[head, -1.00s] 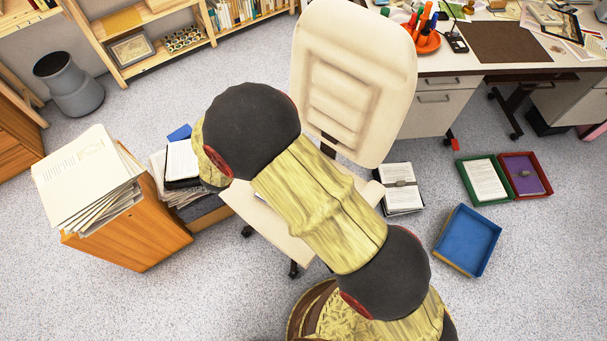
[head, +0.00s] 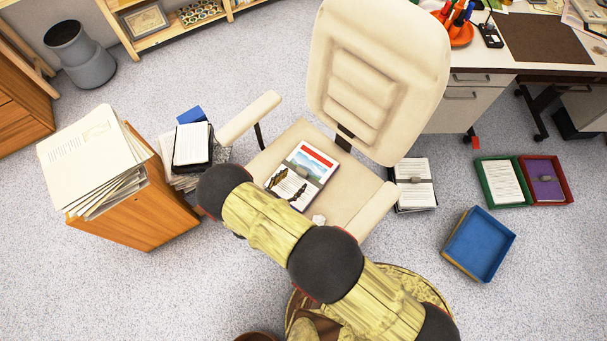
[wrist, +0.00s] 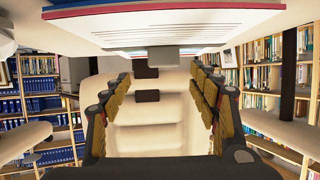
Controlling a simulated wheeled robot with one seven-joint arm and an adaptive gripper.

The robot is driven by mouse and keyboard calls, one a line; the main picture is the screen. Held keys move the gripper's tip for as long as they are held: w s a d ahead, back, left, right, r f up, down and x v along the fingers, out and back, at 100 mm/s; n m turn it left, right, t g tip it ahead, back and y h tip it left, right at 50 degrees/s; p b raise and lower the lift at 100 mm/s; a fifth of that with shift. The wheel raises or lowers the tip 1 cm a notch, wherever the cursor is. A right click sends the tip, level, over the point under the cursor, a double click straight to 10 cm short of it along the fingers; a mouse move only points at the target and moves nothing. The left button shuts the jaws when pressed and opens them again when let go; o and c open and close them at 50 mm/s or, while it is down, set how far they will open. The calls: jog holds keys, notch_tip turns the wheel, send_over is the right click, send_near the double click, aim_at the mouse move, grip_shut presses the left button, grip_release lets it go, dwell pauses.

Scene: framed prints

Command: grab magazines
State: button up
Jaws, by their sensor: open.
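A small stack of magazines (head: 309,166) lies on the seat of the cream office chair (head: 375,75). Its top cover has a red band and a picture, and another dark-patterned cover shows beside it. In the wrist view the magazines (wrist: 190,32) fill the top of the picture, with pale page edges and red and blue covers. My gripper (wrist: 160,76) is open and empty, its fingers apart on either side, with the chair's backrest beyond. The magazines lie above the fingers in that picture, not between them. In the head view my arm hides the gripper.
The chair's armrests (head: 249,117) flank the seat. A wooden cabinet (head: 135,215) with stacked papers stands left, and a black tray of papers (head: 192,147) is beside it. Blue (head: 478,244) and green (head: 503,182) trays lie on the floor at right. A desk stands behind.

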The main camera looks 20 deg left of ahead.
aim_at(301, 172)
jog(key=x, duration=0.1)
jog(key=b+x, duration=0.1)
jog(key=x, duration=0.1)
jog(key=b+x, duration=0.1)
jog(key=x, duration=0.1)
jog(key=shift+w+a+f, duration=0.15)
jog(key=shift+w+a, duration=0.05)
jog(key=shift+a, duration=0.05)
jog(key=c, duration=0.4)
jog(key=c, duration=1.1)
jog(key=shift+a, duration=0.1)
grip_shut()
